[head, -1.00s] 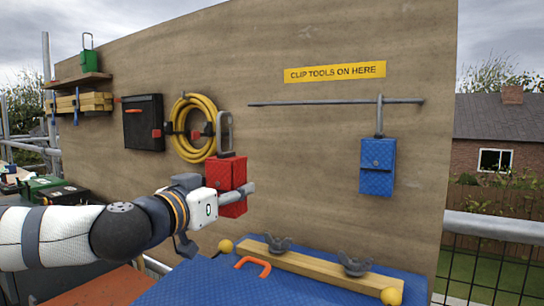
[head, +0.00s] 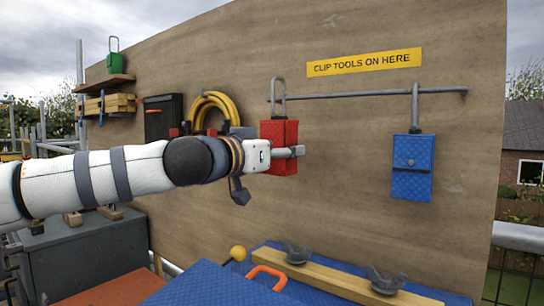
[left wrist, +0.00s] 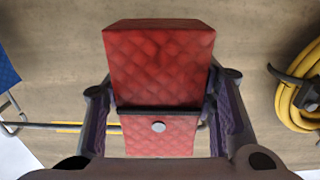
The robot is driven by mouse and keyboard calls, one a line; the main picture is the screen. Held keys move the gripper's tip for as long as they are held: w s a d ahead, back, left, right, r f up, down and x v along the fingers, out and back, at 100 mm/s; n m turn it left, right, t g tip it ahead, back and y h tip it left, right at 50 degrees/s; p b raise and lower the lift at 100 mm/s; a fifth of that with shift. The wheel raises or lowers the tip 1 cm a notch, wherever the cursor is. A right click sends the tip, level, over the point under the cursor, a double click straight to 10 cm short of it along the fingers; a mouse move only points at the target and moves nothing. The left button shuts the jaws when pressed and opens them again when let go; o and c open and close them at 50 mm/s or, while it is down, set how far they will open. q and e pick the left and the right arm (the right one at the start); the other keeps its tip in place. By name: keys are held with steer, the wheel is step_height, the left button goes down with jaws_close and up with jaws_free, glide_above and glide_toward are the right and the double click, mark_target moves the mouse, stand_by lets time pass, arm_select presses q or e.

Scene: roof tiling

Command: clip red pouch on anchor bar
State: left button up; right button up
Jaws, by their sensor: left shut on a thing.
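The red quilted pouch (head: 279,132) hangs upright in my left gripper (head: 288,153), which is shut on its sides. The left wrist view shows the pouch (left wrist: 160,65) between both fingers, with its flap and round button. Its grey metal clip (head: 273,86) stands up from the top and overlaps the left end of the anchor bar (head: 350,96). I cannot tell whether the clip is around the bar or only in front of it. The bar runs along the wooden board below a yellow sign (head: 364,62). My right gripper is not in view.
A blue pouch (head: 411,168) hangs by its clip on the bar's right part. The bar between the two pouches is clear. Yellow hose (head: 211,102) and a black case (head: 161,117) are on the board at left. Below is a blue surface with a wooden strip (head: 325,277).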

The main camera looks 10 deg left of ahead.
arm_select(q)
steer(key=shift+w+d+r, duration=0.1)
steer(key=shift+w+r, duration=0.05)
steer(key=shift+w, duration=0.15)
steer(key=shift+s+r, duration=0.1)
steer(key=shift+s, duration=0.1)
stand_by(0.3)
steer(key=shift+w, duration=0.1)
steer(key=shift+w+d+p, duration=0.25)
steer(key=shift+w+p, duration=0.1)
steer(key=shift+w, duration=0.35)
